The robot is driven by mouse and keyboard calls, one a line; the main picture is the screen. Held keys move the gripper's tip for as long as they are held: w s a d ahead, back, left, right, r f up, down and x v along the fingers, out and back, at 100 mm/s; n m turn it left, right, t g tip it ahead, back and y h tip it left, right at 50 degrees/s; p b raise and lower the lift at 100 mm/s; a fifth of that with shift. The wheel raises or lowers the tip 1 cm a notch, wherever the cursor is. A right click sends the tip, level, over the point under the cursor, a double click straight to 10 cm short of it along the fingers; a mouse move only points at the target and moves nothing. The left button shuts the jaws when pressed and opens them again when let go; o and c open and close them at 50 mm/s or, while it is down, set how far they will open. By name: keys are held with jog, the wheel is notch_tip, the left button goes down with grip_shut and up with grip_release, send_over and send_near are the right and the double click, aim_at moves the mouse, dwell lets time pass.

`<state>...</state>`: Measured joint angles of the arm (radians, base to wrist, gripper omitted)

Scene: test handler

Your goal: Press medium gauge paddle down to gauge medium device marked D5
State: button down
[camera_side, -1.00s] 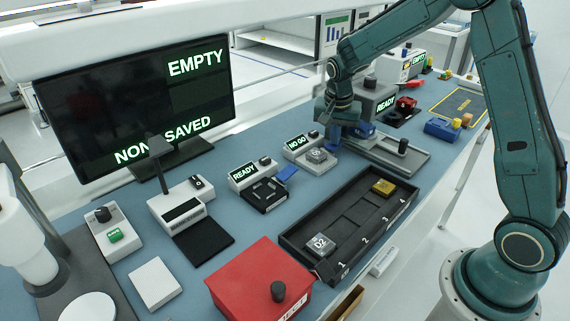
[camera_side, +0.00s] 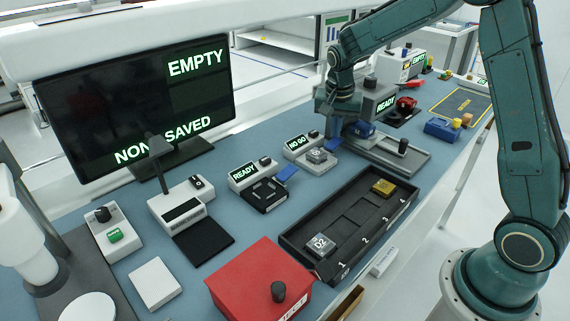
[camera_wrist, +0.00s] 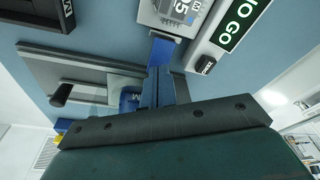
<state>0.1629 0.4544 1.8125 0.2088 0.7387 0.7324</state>
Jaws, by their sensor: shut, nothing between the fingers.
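The medium gauge (camera_side: 300,146) shows NO GO on its display, which also shows in the wrist view (camera_wrist: 241,25). The grey device D5 (camera_side: 317,156) sits in it; part of its label shows in the wrist view (camera_wrist: 181,10). The blue paddle (camera_wrist: 160,52) sticks out from the gauge beside D5; in the side view it is small and partly hidden (camera_side: 332,144). My gripper (camera_side: 333,132) is shut and empty, pointing down just over the paddle's outer end. In the wrist view its fingertips (camera_wrist: 158,76) overlap the paddle; I cannot tell whether they touch.
A second gauge marked READY (camera_side: 245,172) with a blue paddle stands to the left. A grey station with a blue device (camera_side: 362,130) stands close right of my gripper. A black tray (camera_side: 300,243) holding D2 and a yellow device lies in front, beside a red box (camera_side: 250,275).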

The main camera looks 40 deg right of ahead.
aim_at(335, 144)
jog(key=shift+w+d+v, duration=0.1)
jog(key=shift+d+v, duration=0.1)
jog(key=shift+v, duration=0.9)
jog(key=shift+w+d+v, duration=0.15)
jog(key=shift+d+v, duration=0.05)
jog(key=shift+v, duration=0.9)
jog(key=shift+r, duration=0.1)
jog(key=s+a+r+n+t, duration=0.2)
jog(key=s+a+r+n, duration=0.4)
jog(key=s+r, duration=0.5)
jog(key=s+a+n+t+y, duration=0.1)
jog(key=s+a+n, duration=0.2)
jog(key=s, duration=0.5)
jog(key=s+a+f+n+t+y, duration=0.1)
jog(key=s+a+n, duration=0.2)
jog(key=s, duration=0.5)
jog(key=shift+s+f, duration=0.2)
jog(key=shift+s, duration=0.2)
